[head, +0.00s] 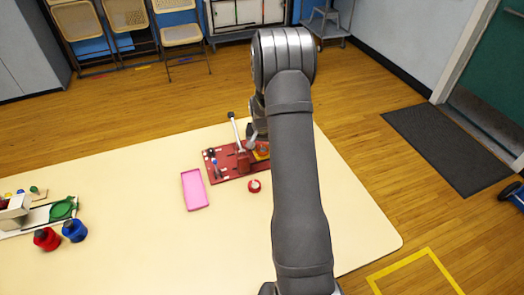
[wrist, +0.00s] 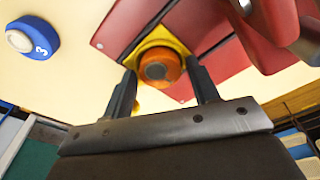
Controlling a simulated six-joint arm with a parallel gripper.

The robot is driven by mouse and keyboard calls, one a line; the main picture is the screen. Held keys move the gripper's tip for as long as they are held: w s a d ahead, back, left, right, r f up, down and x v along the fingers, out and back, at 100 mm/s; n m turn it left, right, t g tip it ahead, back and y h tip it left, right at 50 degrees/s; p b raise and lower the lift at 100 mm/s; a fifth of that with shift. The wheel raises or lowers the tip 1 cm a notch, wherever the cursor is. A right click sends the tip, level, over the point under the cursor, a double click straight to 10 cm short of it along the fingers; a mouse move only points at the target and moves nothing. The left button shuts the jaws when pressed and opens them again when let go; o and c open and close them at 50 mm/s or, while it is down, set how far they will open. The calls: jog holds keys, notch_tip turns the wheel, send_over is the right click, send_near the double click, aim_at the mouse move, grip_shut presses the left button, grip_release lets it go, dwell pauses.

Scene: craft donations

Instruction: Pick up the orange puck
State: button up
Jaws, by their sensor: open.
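The orange puck (wrist: 158,68) has a dark centre and sits on a yellow patch (wrist: 150,42) of the red board (wrist: 122,24) in the wrist view. My gripper (wrist: 160,68) is open, with one dark finger on each side of the puck in the picture. I cannot tell whether the fingers touch it or how high they are above the board. In the head view the puck shows small and orange (head: 263,148) beside my arm, on the red board (head: 228,166). My arm covers part of that area.
A blue round piece marked 3 (wrist: 34,38) lies off the board. In the head view, a red round piece (head: 254,186) and a pink tray (head: 186,192) are near the board. A lever with a pale handle (head: 236,132) rises from it. The front-centre table (head: 170,250) is clear.

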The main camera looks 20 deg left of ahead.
jog(key=c, duration=0.6)
jog(key=shift+r, duration=3.75)
jog(key=shift+c, duration=0.2)
